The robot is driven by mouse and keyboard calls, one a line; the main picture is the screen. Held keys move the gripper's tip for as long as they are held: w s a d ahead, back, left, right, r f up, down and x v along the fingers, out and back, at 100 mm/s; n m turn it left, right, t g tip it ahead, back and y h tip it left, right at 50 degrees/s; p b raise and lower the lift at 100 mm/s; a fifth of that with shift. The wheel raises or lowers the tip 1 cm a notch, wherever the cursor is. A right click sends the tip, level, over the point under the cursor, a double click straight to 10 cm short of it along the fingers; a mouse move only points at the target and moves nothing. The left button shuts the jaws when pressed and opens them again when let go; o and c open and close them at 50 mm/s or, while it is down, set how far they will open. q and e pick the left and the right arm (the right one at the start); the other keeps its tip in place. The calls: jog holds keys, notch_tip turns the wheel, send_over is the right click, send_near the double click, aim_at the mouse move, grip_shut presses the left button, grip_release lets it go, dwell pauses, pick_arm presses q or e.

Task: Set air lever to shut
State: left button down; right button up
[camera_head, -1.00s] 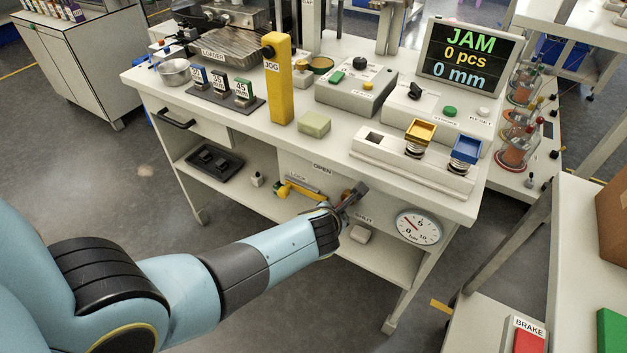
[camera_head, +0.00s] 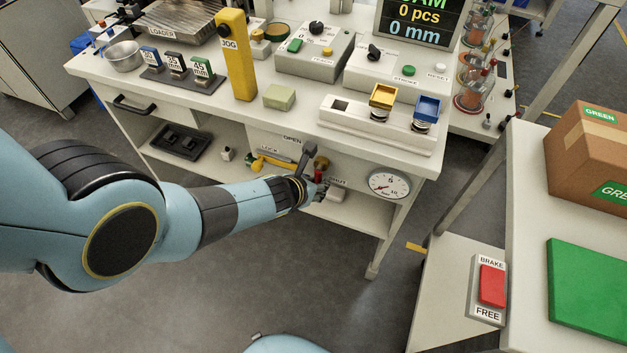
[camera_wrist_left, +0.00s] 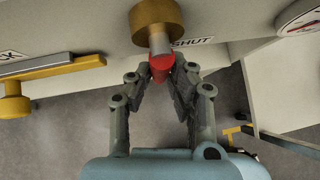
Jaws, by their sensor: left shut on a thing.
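The air lever has a brass hub (camera_wrist_left: 157,20) with a short grey stem and a red tip (camera_wrist_left: 160,68) in the left wrist view. It points down from the hub, and the SHUT label (camera_wrist_left: 192,41) is just to its right. My left gripper (camera_wrist_left: 168,82) has its fingers either side of the red tip, shut on it. In the head view the lever's red part (camera_head: 319,176) shows at the end of my left gripper (camera_head: 316,182), below the bench top. The OPEN label (camera_head: 292,139) is above and left. My right gripper is out of view.
A yellow LOCK handle (camera_head: 270,160) is left of the lever, and a round gauge (camera_head: 389,183) is to its right. The bench top (camera_head: 300,118) overhangs above. A BRAKE switch (camera_head: 491,285) stands at lower right. The display (camera_head: 424,20) shows 0 pcs, 0 mm.

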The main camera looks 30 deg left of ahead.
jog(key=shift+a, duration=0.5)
pick_arm(q)
jog(key=shift+d, duration=0.1)
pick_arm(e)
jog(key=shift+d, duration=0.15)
pick_arm(q)
jog(key=c, duration=1.3)
grip_release()
jog(key=shift+o, duration=0.3)
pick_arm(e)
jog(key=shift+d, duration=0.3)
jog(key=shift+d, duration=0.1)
pick_arm(q)
jog(key=shift+f, duration=0.1)
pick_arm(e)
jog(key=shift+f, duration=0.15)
